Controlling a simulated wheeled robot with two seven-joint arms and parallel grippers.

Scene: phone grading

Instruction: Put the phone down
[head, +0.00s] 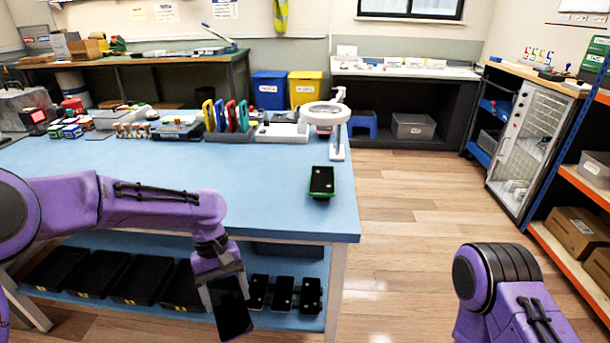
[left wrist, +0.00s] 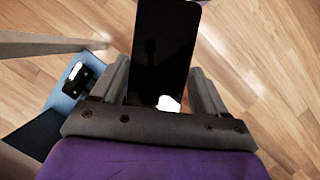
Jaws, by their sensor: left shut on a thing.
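A black phone (head: 231,308) is held in my left gripper (head: 222,284), in front of the table's lower shelf in the head view. In the left wrist view the phone (left wrist: 165,50) sits between the two fingers of the left gripper (left wrist: 163,88), screen showing, with wooden floor behind it. A green tray (head: 321,196) with a black phone-like thing in it lies near the front right of the blue tabletop (head: 270,215). My right arm shows at the lower right of the head view; its gripper is out of the picture.
On the lower shelf (head: 262,318) stand black bins (head: 145,278) and several dark phone-like items (head: 284,293). The middle of the tabletop is clear. Open floor (head: 400,215) lies to the right.

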